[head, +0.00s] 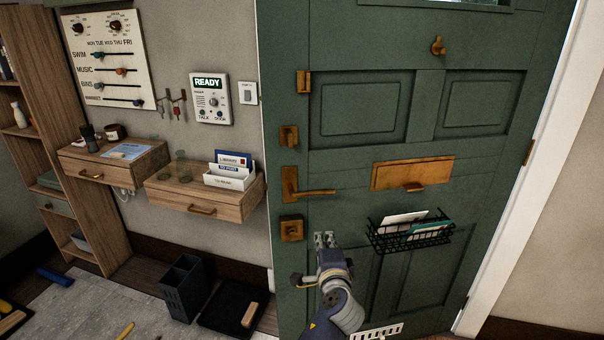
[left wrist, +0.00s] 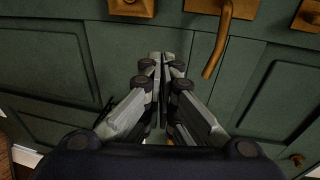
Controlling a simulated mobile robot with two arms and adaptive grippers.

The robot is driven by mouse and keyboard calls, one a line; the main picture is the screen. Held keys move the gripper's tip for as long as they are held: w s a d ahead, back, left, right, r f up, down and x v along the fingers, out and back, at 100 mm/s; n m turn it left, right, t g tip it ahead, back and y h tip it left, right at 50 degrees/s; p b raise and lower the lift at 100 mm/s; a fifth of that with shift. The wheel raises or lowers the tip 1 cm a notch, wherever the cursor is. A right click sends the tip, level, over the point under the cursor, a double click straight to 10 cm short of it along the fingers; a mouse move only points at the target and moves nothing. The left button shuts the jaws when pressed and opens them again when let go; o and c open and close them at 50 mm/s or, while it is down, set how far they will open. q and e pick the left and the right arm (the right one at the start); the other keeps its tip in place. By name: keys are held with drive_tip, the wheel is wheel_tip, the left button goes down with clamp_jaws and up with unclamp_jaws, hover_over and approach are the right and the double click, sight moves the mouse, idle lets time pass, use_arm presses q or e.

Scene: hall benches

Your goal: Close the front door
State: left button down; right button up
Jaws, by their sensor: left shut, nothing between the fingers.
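The green front door (head: 345,145) fills the right half of the head view, its left edge beside the wall. I cannot tell whether it sits fully in its frame. A brass lever handle (head: 308,192) is on its left side. My left gripper (head: 325,240) is shut and empty, in front of the door just below and right of the handle. In the left wrist view the shut fingers (left wrist: 161,60) point at the green door panel (left wrist: 50,70), with the brass handle (left wrist: 222,40) beside them. I cannot tell whether they touch the door. My right gripper is out of view.
A black wire basket (head: 410,236) with papers hangs on the door, right of my left gripper. Two wooden wall drawers (head: 207,195), a dark bin (head: 187,288) and a black tray (head: 234,305) are to the left. A white frame (head: 525,170) is at right.

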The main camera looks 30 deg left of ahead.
use_arm(q)
wheel_tip(320, 180, up, 11)
drive_tip(key=s+a+n+y, duration=0.1)
drive_tip(key=s+a+y, duration=0.1)
drive_tip(key=y, duration=0.1)
drive_tip(key=p, duration=0.3)
approach(299, 170)
drive_tip(key=x, duration=0.5)
drive_tip(key=shift+w+a+r, duration=0.1)
drive_tip(key=shift+w+a, duration=0.05)
drive_tip(key=shift+x, duration=0.75)
drive_tip(key=shift+w, duration=0.1)
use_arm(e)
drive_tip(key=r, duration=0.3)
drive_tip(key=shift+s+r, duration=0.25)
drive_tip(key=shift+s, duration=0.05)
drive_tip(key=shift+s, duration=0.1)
use_arm(q)
drive_tip(key=shift+a, duration=0.15)
